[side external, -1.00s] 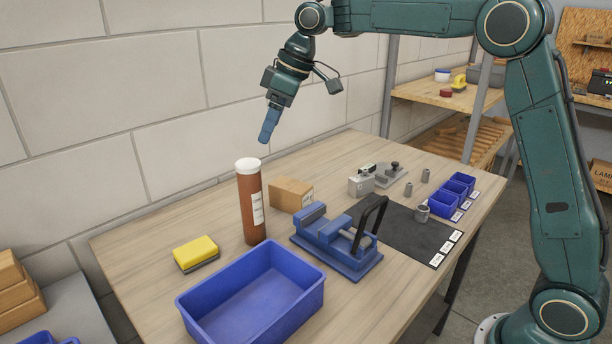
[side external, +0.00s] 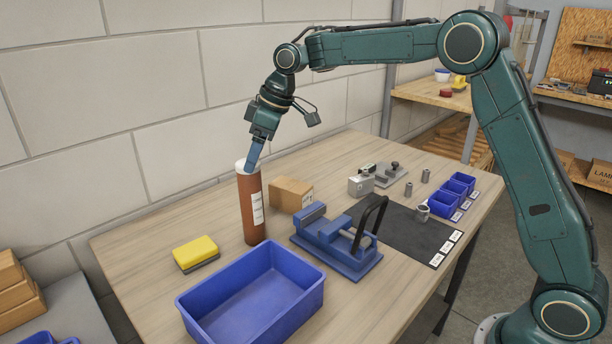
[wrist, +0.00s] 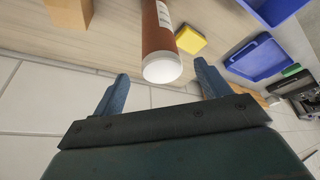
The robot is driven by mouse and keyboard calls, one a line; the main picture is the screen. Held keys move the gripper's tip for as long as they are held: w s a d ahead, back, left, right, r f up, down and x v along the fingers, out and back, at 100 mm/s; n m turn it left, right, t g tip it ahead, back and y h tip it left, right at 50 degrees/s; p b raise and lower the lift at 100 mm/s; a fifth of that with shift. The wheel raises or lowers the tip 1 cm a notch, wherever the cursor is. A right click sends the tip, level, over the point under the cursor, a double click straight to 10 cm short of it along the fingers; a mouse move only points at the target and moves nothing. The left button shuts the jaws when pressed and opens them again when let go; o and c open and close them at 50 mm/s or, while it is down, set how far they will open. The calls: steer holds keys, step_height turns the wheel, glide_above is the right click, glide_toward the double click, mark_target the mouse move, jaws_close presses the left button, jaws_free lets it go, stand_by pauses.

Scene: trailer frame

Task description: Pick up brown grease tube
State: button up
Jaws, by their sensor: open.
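The brown grease tube (side external: 250,208) stands upright on the wooden table, with a white cap and a white label. My gripper (side external: 254,164) is at the height of the cap and overlaps it in the side view. In the wrist view, my gripper (wrist: 160,88) is open, with its two blue fingers spread apart. The grease tube (wrist: 158,32) shows in the gap between the fingers, beyond their tips, with its cap towards me. Nothing is held between the fingers.
A cardboard box (side external: 290,194) and a blue vise (side external: 336,240) stand right of the tube. A yellow sponge (side external: 196,252) lies left, and a blue bin (side external: 252,299) sits in front. The block wall (side external: 120,110) rises behind the table.

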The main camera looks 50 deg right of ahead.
mark_target(246, 179)
steer(key=shift+x, duration=1.25)
steer(key=shift+x, duration=2.6)
steer(key=shift+s+a, duration=0.1)
jaws_close()
